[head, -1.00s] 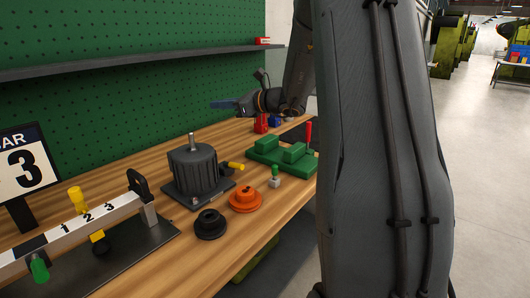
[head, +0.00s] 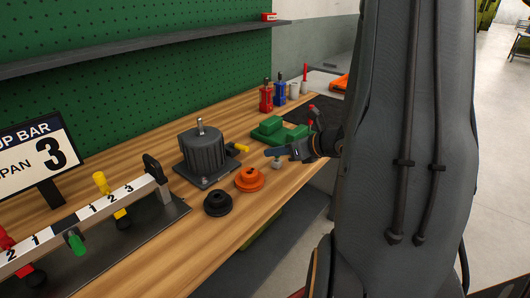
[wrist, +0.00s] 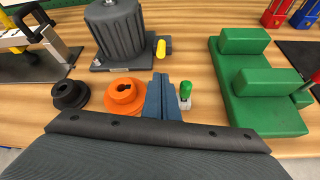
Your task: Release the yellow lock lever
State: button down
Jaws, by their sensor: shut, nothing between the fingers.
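A yellow lever (head: 237,147) sticks out from the right side of the base plate under a dark ribbed cylinder (head: 203,152) with a metal shaft on top. It also shows in the wrist view (wrist: 161,49), just beyond my fingertips. My gripper (head: 270,152) is shut and empty, to the right of the lever and apart from it. In the wrist view its blue fingers (wrist: 161,86) lie between an orange hub and a small green-topped piece. Another yellow handle (head: 101,183) stands on the numbered bar at the left.
An orange hub (head: 249,180) and a black hub (head: 217,203) lie in front of the cylinder. A green block fixture (head: 269,128) stands behind my gripper; the small green-topped piece (wrist: 185,92) is beside my fingers. The numbered bar (head: 75,226) fills the left.

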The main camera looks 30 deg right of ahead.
aim_at(239, 147)
jog(key=p+x, duration=0.1)
jog(key=x, duration=0.8)
jog(key=shift+w+a+f+p, duration=0.1)
jog(key=shift+w+p, duration=0.05)
jog(key=shift+p, duration=0.15)
